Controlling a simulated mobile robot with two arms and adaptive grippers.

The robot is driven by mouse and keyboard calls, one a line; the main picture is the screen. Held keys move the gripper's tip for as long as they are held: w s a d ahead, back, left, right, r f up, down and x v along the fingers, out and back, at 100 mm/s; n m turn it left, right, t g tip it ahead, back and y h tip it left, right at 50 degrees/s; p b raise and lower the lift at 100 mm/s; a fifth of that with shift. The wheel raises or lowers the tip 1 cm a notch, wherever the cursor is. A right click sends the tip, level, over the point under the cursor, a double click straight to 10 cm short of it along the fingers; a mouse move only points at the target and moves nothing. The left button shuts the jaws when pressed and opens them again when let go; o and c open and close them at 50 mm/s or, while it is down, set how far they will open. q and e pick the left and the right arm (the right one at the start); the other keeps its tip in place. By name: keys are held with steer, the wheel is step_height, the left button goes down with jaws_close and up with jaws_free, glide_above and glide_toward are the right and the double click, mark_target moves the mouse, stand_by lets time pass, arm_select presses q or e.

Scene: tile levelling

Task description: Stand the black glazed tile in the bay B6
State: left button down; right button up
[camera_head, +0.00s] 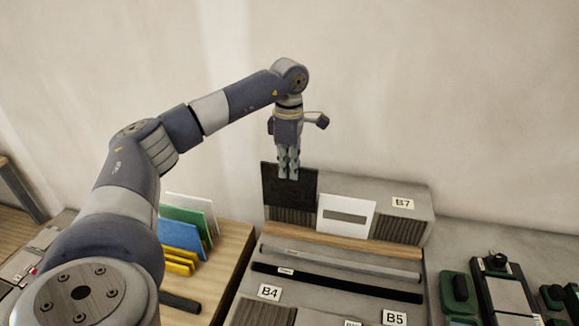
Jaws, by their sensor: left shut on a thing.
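The black glazed tile (282,192) is upright, with its broad face toward me, at the left end of the grey rack (424,205). My left gripper (288,174) points down and is shut on the tile's upper edge. Ribbed backing shows below the tile; I cannot tell whether its lower edge touches the rack. No B6 label is readable; the tile covers part of the rack's left end. A label B7 (402,203) shows at the right. My right gripper is out of view.
A white tile with a grey stripe (345,230) stands just right of the black tile. Labels B4 (269,292) and B5 (394,317) are in front. Coloured tiles, including a green one (186,217), stand at the left. Dark green tools (458,294) lie right.

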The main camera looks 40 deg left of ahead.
arm_select(q)
step_height(320, 180, down, 6)
steer(key=b, duration=0.5)
steer(key=shift+s+f, duration=0.15)
steer(key=shift+f, duration=0.05)
steer(key=shift+f+b, duration=0.55)
steer(key=shift+f, duration=0.35)
steer(key=shift+w+a+p, duration=0.1)
steer(key=shift+w+p, duration=0.3)
steer(key=shift+p, duration=0.05)
stand_by(0.7)
steer(key=shift+f, duration=0.2)
stand_by(0.6)
stand_by(0.6)
steer(key=c, duration=1.7)
jaws_free()
